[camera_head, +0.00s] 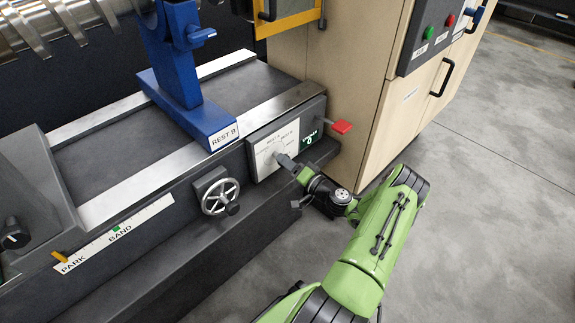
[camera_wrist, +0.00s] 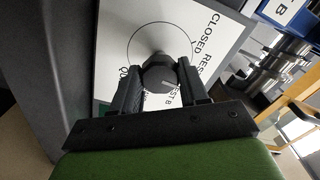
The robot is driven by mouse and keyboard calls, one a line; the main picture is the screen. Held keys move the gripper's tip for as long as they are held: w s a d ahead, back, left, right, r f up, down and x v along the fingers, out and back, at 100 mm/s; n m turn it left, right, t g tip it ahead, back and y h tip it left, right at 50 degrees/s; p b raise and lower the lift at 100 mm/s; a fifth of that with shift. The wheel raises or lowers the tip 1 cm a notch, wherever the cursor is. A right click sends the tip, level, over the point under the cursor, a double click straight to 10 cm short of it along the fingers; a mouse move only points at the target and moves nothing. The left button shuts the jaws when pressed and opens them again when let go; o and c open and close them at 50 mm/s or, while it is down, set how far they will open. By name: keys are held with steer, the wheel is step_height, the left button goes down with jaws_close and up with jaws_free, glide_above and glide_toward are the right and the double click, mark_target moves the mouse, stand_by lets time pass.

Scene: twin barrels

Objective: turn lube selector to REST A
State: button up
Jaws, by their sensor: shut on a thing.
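The lube selector is a dark knob (camera_wrist: 158,73) on a white dial plate (camera_wrist: 120,35), which also shows in the head view (camera_head: 262,162). My gripper (camera_wrist: 160,80) is shut on the knob, one finger on each side. In the head view my gripper (camera_head: 283,161) reaches the plate from the right and hides the knob. In the wrist view, CLOSED is legible, with a partly hidden REST label beside it and REST B partly hidden behind a finger. A short pale mark on the knob points right in that view; I cannot tell exactly which label it meets.
A spoked handwheel (camera_head: 220,197) sits left of the plate. A red-ended lever (camera_head: 341,127) sticks out to its right, near a beige cabinet (camera_head: 335,75). A blue rest marked REST B (camera_head: 180,75) stands on the bed above. Open floor lies at right.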

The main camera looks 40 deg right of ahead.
steer(key=shift+f+n, duration=0.1)
steer(key=shift+n, duration=0.2)
stand_by(0.4)
steer(key=o, duration=1.1)
steer(key=shift+c, duration=0.2)
steer(key=s+p, duration=0.3)
steer(key=s, duration=1.2)
steer(key=shift+s+d, duration=0.2)
steer(key=shift+s, duration=0.2)
